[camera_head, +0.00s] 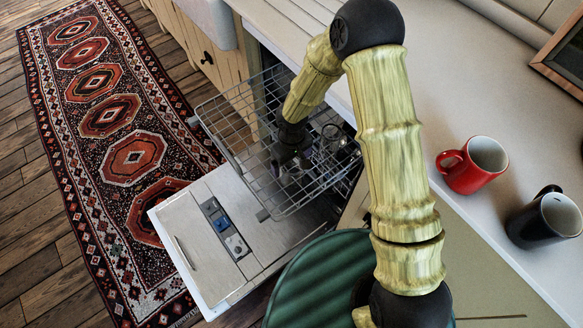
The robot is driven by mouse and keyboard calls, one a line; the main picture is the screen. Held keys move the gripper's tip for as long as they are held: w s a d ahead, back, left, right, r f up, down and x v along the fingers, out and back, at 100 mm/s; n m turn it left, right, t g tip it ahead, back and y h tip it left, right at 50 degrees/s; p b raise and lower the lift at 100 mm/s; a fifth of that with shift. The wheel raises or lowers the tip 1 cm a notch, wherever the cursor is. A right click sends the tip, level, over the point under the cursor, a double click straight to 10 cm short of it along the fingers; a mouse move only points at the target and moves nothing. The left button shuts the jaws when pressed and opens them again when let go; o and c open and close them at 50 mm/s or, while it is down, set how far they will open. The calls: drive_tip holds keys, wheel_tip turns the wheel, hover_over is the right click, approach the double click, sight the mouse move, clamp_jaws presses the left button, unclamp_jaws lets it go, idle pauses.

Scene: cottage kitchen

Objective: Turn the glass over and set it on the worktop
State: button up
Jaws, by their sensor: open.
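A clear glass (333,138) shows in the wire rack of the open dishwasher, just right of my gripper. It is small and partly lost among the wires, so I cannot tell which way up it is. My gripper (287,172) is open, pointing down over the rack. I cannot make out anything between its fingers. The pale worktop (455,95) runs along the right side, above the dishwasher.
The pulled-out wire rack (232,124) lies above the lowered dishwasher door (190,235). A framed picture (568,55) is at the upper right. Worktop beyond the red mug is clear.

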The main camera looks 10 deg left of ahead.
wheel_tip(320, 180, down, 5)
drive_tip(key=shift+b, duration=0.35)
drive_tip(key=shift+d+f, duration=0.1)
drive_tip(key=shift+f, duration=0.05)
idle(0.3)
drive_tip(key=c, duration=1.2)
wheel_tip(320, 180, up, 10)
drive_tip(key=shift+r+p, duration=0.1)
drive_tip(key=shift+p, duration=0.65)
